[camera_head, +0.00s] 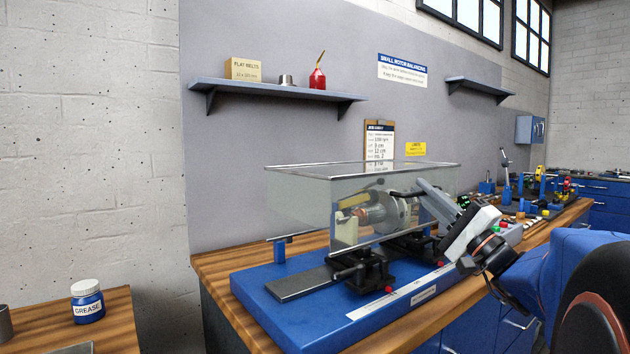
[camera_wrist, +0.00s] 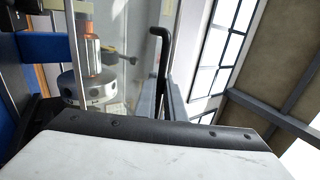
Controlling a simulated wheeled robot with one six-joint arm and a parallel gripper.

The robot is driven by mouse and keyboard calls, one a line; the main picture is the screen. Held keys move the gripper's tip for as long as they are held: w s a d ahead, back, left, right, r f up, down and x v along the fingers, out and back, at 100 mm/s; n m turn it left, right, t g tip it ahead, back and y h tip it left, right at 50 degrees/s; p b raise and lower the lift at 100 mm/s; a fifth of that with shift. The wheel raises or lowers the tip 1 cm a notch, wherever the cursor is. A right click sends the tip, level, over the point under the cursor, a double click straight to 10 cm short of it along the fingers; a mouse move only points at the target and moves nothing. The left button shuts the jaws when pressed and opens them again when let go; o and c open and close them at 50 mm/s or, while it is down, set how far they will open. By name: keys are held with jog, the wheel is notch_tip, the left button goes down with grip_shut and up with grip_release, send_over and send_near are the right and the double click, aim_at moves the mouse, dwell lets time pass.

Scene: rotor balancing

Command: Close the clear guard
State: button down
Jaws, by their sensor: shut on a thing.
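The clear guard (camera_head: 300,208) is a see-through box with thin metal edges. It stands around the rotor on the blue machine base (camera_head: 262,287). I cannot tell whether its lower edge is fully seated. The rotor (camera_head: 378,215) has a copper winding and a grey disc; it also shows in the wrist view (camera_wrist: 88,88). My gripper (camera_head: 424,190) reaches in from the right and is shut on the guard's black handle (camera_head: 403,193). The handle's hooked bar shows upright in the wrist view (camera_wrist: 161,62). My fingertips are partly hidden there.
The wooden bench (camera_head: 212,266) carries small tools at the right. A grease jar (camera_head: 87,301) stands on a separate table. Shelves (camera_head: 275,88) hang above.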

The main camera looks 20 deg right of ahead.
jog(key=shift+f, duration=0.4)
jog(key=c, duration=1.8)
grip_release()
jog(key=shift+c, duration=0.2)
jog(key=shift+s, duration=0.1)
jog(key=v, duration=1.7)
jog(key=shift+f, duration=0.2)
